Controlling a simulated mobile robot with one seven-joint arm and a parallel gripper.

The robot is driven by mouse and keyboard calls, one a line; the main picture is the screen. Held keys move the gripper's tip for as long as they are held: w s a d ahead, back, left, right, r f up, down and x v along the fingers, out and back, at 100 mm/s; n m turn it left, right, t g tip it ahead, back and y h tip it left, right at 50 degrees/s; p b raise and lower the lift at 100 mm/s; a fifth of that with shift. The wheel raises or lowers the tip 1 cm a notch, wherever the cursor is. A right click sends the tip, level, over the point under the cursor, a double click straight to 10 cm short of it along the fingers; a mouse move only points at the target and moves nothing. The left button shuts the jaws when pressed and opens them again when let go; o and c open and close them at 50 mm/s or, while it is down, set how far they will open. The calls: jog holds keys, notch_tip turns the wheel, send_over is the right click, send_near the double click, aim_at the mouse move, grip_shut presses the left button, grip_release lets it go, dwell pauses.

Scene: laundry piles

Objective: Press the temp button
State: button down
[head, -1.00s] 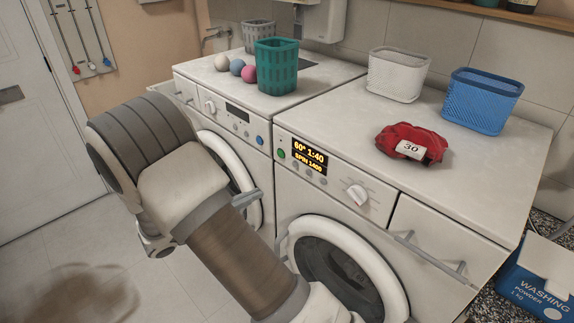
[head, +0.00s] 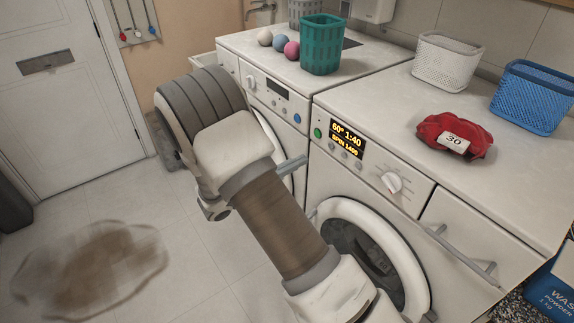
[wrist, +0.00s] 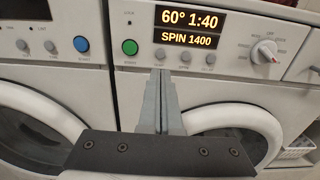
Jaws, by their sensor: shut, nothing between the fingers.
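The washing machine (head: 318,190) on the right has a lit display (wrist: 188,29) reading 60° 1:40 and SPIN 1400. A row of small round grey buttons sits just under it: a left one (wrist: 160,54), a middle one (wrist: 186,57) and a right one (wrist: 211,59). My gripper (wrist: 161,72) is shut and empty. In the wrist view its fingertips overlap the panel just below the left button; contact cannot be told. In the head view the grey fingers (head: 293,163) point toward the panel.
A green button (wrist: 130,47) is left of the display and a white dial (wrist: 264,51) right of it. A second machine with a blue button (wrist: 81,44) stands to the left.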

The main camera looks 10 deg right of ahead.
aim_at(330, 146)
jog(key=p+x, duration=0.1)
jog(key=x, duration=0.7)
